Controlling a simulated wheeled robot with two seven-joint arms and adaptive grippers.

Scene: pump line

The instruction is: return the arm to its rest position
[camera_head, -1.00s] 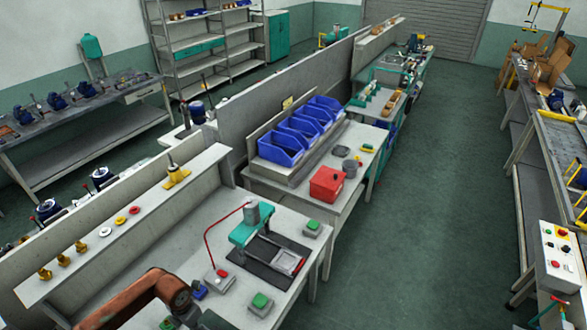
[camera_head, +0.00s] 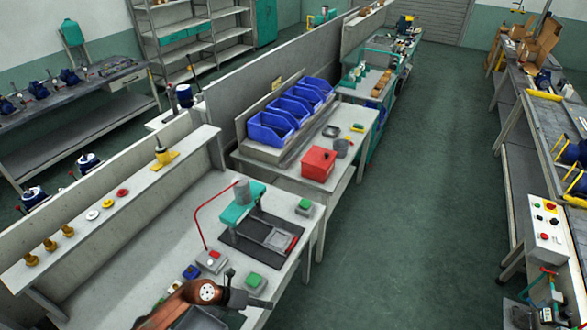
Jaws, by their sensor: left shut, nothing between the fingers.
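My left arm (camera_head: 165,308), brown-orange with a dark wrist joint, comes in at the bottom left of the head view. My left gripper (camera_head: 262,302) is dark and shut, with nothing held. It is over the front edge of the near workbench (camera_head: 135,258), below a green push button box (camera_head: 255,280). My right gripper is not in view.
A teal press (camera_head: 240,208), a grey box with a red button (camera_head: 210,260) and a small blue part (camera_head: 191,272) stand on the bench near my arm. A red box (camera_head: 318,163) and blue bins (camera_head: 290,115) are farther back. The green aisle floor (camera_head: 410,200) is clear.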

